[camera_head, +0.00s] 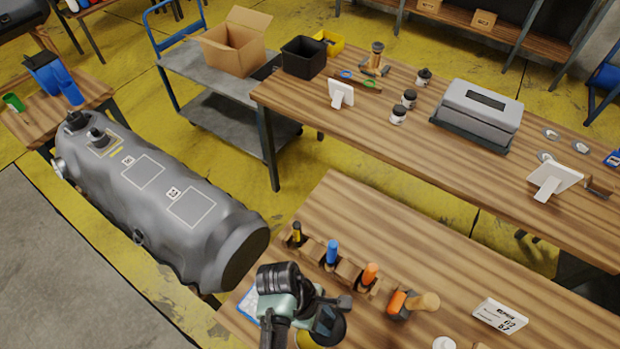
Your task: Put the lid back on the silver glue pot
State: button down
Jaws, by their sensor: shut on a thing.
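My gripper (328,318) is low in the picture, over the near wooden table (420,240), seen from above and behind. It is shut on a dark thing, mostly hidden by the gripper itself; I cannot tell whether this is the lid. A rounded dark shape with some yellow shows just below the gripper. I cannot single out the silver glue pot. Small jars with dark tops stand on the far table: one jar (398,114), a second jar (409,98) and a darker jar (424,77). A white round thing (444,343) is cut off at the bottom edge.
A wooden rack (316,253) with coloured-handled tools stands beside my gripper. An orange-and-wood tool (412,302) and a label card (500,316) lie to the right. A grey case (480,110) stands on the far table.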

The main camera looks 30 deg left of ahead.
jog(key=s, duration=0.1)
jog(key=s+a+n, duration=0.1)
jog(key=s+a, duration=0.1)
jog(key=shift+a+f+n+t, duration=0.2)
jog(key=shift+f+n+t, duration=0.1)
notch_tip(320, 180, down, 5)
jog(key=b, duration=0.5)
jog(key=shift+r, duration=0.2)
jog(key=shift+f+b, duration=0.45)
jog(key=shift+f, duration=0.4)
jog(key=shift+p, duration=0.65)
jog(key=shift+f+p, duration=0.2)
jog(key=shift+p, duration=0.2)
dwell(1.4)
jog(key=shift+c, duration=0.4)
grip_release()
